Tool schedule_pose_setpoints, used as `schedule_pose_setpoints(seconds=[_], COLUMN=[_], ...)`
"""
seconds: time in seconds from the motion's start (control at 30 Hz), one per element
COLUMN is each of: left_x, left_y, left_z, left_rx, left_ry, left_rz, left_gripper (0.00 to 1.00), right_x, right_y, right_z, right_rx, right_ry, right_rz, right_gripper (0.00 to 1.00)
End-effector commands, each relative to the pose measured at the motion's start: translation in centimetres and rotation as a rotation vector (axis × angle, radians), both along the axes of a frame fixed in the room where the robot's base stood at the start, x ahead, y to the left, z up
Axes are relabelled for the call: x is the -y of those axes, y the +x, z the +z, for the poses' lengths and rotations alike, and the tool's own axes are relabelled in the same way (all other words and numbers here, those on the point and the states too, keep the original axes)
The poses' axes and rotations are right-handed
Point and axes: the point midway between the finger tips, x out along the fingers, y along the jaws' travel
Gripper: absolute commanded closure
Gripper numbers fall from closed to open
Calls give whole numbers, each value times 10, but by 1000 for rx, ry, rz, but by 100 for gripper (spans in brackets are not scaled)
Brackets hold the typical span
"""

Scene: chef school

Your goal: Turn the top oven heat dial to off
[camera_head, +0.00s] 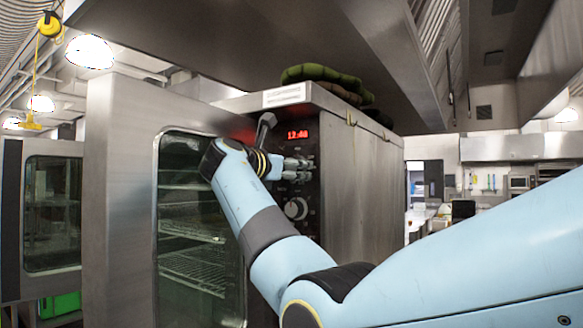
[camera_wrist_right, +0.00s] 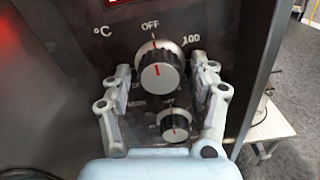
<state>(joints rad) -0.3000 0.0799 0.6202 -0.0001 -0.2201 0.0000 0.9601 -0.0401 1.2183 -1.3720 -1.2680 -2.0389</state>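The top oven heat dial (camera_wrist_right: 161,74) is a round silver and black knob in the right wrist view. Its red mark points about straight up, close to the OFF label (camera_wrist_right: 150,24); 100 is printed to the right. My right gripper (camera_wrist_right: 163,72) is open, with one finger on each side of the dial and a visible gap on both sides. In the head view my right gripper (camera_head: 298,169) is at the oven's control panel and hides the top dial. A lower dial (camera_wrist_right: 175,126) sits below, also seen in the head view (camera_head: 296,208). My left gripper is not in view.
A red clock display (camera_head: 298,134) is above the gripper. The oven's glass door (camera_head: 185,240) stands open to the left, with wire racks behind it. Folded green cloths (camera_head: 320,74) lie on the oven top. A white table (camera_wrist_right: 268,126) stands to the right in the wrist view.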

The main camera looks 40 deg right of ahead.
Motion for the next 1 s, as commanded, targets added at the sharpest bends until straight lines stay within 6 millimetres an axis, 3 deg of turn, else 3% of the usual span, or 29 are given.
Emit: schedule_pose_setpoints(seconds=[0.3, 0.7, 1.0], left_x=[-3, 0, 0], left_y=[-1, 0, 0], left_z=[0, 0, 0], left_rx=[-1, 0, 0], left_ry=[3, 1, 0], left_rz=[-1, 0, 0], left_gripper=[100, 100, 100], right_x=[-3, -61, -70], right_y=[-1, -24, -29], right_z=[3, 1, 2], right_rx=[5, 3, 4], right_ry=[-2, 0, -2], right_rz=[0, 3, 0], right_gripper=[36, 36, 36])
